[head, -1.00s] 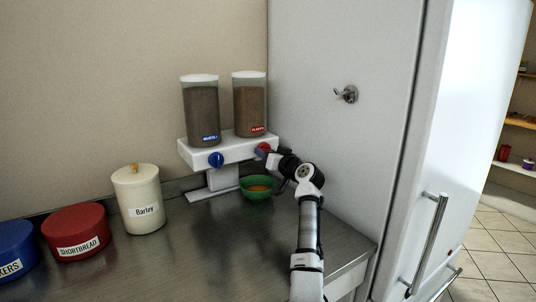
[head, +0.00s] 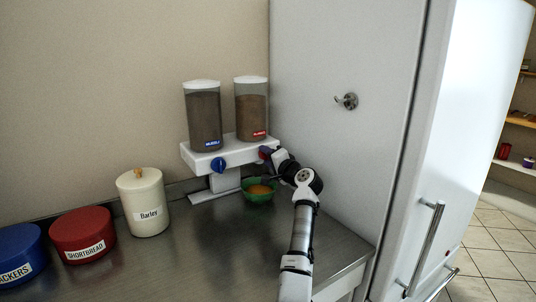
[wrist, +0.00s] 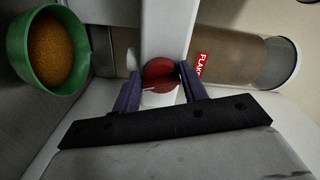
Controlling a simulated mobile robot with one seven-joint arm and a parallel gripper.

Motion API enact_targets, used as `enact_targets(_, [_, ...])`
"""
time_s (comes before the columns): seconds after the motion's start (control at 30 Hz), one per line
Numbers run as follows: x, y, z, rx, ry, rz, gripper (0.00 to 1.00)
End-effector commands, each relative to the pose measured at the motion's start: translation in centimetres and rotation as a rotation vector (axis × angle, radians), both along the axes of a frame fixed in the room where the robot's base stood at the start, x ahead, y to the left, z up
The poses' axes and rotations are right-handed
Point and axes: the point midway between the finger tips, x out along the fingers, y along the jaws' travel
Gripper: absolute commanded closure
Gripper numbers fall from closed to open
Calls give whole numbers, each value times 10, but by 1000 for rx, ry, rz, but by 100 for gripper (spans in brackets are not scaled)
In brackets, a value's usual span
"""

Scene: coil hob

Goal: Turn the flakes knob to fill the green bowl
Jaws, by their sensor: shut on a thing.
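The dispenser has a white base (head: 235,150) with two clear containers. The right flakes container (head: 251,108) has a red label and brown contents, with its top part clear. In the wrist view, the red flakes knob (wrist: 160,73) sits between the fingers of my gripper (wrist: 160,92), which is shut on it. In the head view, my gripper (head: 268,155) covers most of the knob. The green bowl (head: 257,196) stands on the counter below the flakes outlet. It also shows in the wrist view (wrist: 20,45), holding orange-brown flakes.
The muesli container (head: 205,118) and its blue knob (head: 219,164) are on the left. Barley (head: 143,203), shortbread (head: 83,234) and crackers (head: 20,255) canisters line the counter's left. A tall fridge (head: 345,150) stands close on the right. The middle counter is clear.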

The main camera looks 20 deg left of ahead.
Motion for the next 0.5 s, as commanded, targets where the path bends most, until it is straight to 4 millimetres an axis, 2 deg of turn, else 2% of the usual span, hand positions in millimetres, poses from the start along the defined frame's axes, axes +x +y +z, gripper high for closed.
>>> enact_targets(0.23, [-1,1,3,111,145,2,80])
enact_targets(0.5, [0,1,2,182,236,1,80])
